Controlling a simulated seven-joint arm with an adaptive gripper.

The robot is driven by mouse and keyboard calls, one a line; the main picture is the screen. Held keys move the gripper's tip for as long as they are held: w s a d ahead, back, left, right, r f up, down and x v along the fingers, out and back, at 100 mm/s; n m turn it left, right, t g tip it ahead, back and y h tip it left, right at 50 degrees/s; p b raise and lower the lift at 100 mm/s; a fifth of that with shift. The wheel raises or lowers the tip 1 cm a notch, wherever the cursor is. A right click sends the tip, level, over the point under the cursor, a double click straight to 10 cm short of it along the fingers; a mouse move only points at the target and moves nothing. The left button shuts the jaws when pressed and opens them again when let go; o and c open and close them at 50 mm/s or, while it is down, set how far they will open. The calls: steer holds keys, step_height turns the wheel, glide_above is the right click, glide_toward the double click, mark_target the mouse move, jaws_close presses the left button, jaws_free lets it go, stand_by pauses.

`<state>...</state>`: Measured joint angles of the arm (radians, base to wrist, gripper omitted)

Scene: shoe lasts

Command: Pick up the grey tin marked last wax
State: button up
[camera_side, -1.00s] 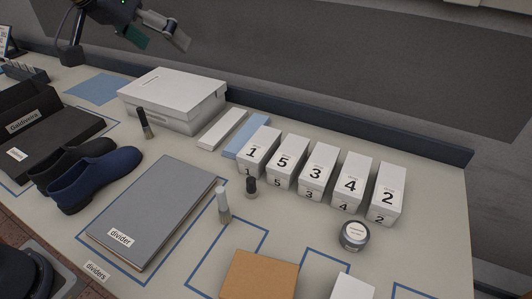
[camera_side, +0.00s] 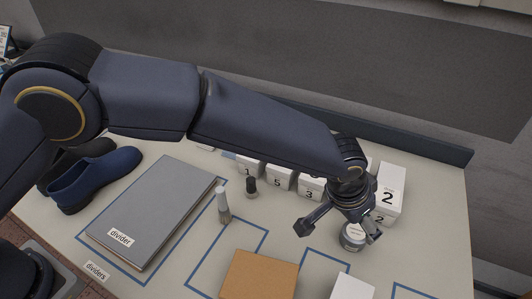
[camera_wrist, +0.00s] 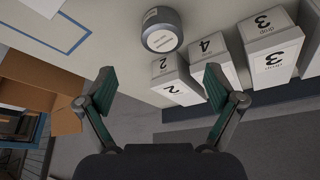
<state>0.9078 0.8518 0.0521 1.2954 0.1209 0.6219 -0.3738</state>
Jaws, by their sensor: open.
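The grey tin (camera_side: 351,241) stands upright on the table in front of the numbered white boxes, partly hidden by my gripper in the side view. In the wrist view the tin (camera_wrist: 161,32) shows its pale round label, too small to read surely, at the top centre. My gripper (camera_side: 338,232) is over the tin's area, pointing down. In the wrist view its fingers (camera_wrist: 159,85) are wide apart and empty. The tin appears beyond the fingertips, roughly centred between them, and not gripped.
The white box marked 2 (camera_side: 389,192) stands close behind the tin; boxes marked 4 (camera_wrist: 212,58) and 3 (camera_wrist: 268,58) follow in the row. A brown box (camera_side: 258,275) and a white box (camera_side: 352,287) lie nearer the front. A bottle (camera_side: 223,205) stands left.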

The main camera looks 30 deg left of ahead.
mark_target(356, 231)
steer(key=x, duration=1)
steer(key=shift+w+f, duration=0.15)
steer(key=shift+w, duration=0.1)
steer(key=c, duration=1.3)
